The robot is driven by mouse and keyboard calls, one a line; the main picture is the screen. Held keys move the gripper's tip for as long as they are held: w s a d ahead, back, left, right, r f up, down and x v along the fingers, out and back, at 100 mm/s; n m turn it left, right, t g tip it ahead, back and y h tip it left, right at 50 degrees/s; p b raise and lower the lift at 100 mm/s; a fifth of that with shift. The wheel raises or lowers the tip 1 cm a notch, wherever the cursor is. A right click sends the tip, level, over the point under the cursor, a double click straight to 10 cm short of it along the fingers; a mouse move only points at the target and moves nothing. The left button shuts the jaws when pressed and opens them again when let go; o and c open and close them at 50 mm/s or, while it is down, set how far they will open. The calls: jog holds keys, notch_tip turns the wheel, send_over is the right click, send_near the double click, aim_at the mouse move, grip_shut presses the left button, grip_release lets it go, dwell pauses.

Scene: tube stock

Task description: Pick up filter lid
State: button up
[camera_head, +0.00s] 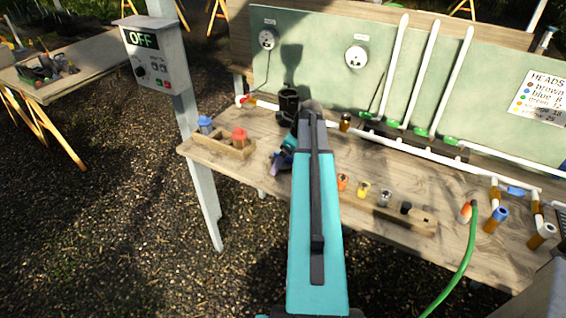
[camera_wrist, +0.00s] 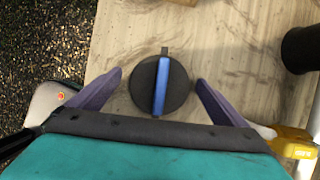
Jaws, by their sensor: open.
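The filter lid (camera_wrist: 147,88) is a dark round disc with a raised blue bar across its top, lying on the wooden table in the wrist view. My gripper (camera_wrist: 160,82) is open, with one purple finger left of the lid and one right of it. Both fingers are apart from the lid, with bare wood showing between. In the head view my gripper (camera_head: 280,162) is over the left part of the table, and my arm hides the lid there.
A black cylinder (camera_wrist: 301,50) stands right of the lid, and a yellow object (camera_wrist: 293,141) lies at the lower right. A wooden block (camera_head: 219,147) with blue and red pieces stands at the table's left edge. A rack with several small fittings (camera_head: 385,198) lies right of my arm.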

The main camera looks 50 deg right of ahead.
jog(key=shift+c, duration=0.5)
jog(key=c, duration=1.1)
jog(key=shift+r, duration=0.15)
jog(key=shift+r+b, duration=0.75)
jog(key=shift+r, duration=0.85)
jog(key=s+a+b, duration=0.1)
jog(key=s+a, duration=0.1)
jog(key=s, duration=0.1)
jog(key=s+a+b, duration=0.2)
jog(key=s+a, duration=0.1)
jog(key=s, duration=0.1)
jog(key=s+a+b, duration=0.2)
jog(key=s, duration=0.2)
jog(key=shift+a+r, duration=0.25)
jog(key=shift+r, duration=0.15)
jog(key=shift+s+b, duration=0.1)
jog(key=shift+b, duration=0.6)
jog(key=s+b, duration=0.1)
jog(key=b, duration=0.4)
jog(key=shift+a+r, duration=0.1)
jog(key=shift+a, duration=0.2)
jog(key=shift+b, duration=0.45)
jog(key=shift+s+a+r+b, duration=0.1)
jog(key=shift+s+a+b, duration=0.2)
jog(key=shift+b, duration=0.7)
